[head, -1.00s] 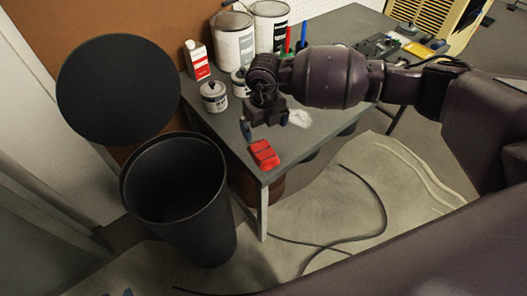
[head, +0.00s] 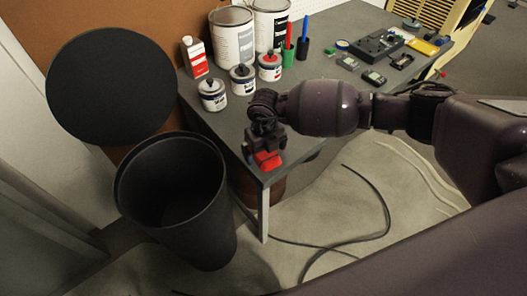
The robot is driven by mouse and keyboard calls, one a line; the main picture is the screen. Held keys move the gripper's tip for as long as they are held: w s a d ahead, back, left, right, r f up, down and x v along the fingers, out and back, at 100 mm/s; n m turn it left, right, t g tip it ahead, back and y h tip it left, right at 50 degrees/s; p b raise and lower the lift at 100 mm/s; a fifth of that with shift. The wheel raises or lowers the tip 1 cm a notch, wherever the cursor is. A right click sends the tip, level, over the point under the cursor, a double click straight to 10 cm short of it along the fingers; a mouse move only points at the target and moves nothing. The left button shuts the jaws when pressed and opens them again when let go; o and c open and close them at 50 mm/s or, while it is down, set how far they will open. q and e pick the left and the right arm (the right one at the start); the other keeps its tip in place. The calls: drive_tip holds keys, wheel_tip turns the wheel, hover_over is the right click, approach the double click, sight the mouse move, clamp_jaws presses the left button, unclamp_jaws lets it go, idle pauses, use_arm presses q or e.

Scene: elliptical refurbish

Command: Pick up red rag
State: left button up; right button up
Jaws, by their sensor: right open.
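The red rag (head: 268,160) lies folded on the near corner of the dark table (head: 223,136). My right gripper (head: 265,152) is over the rag, pointing down, with its fingers on either side of it. The gripper is open and hides the back part of the rag. I cannot tell whether the fingers touch the cloth. My left gripper is not in the picture.
Small jars, including a near one (head: 212,94), stand behind the gripper with large paint cans (head: 232,40) and a white-red bottle (head: 195,57). An open black bin (head: 172,200) is left of the table. A cable (head: 378,205) lies on the floor.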

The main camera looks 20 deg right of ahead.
drive_tip(key=c, duration=1)
drive_tip(key=shift+w+r, duration=0.1)
drive_tip(key=shift+r, duration=0.4)
wheel_tip(320, 180, up, 5)
drive_tip(key=shift+p, duration=0.75)
drive_tip(key=shift+r+p, duration=1.15)
drive_tip(key=shift+r, duration=5.9)
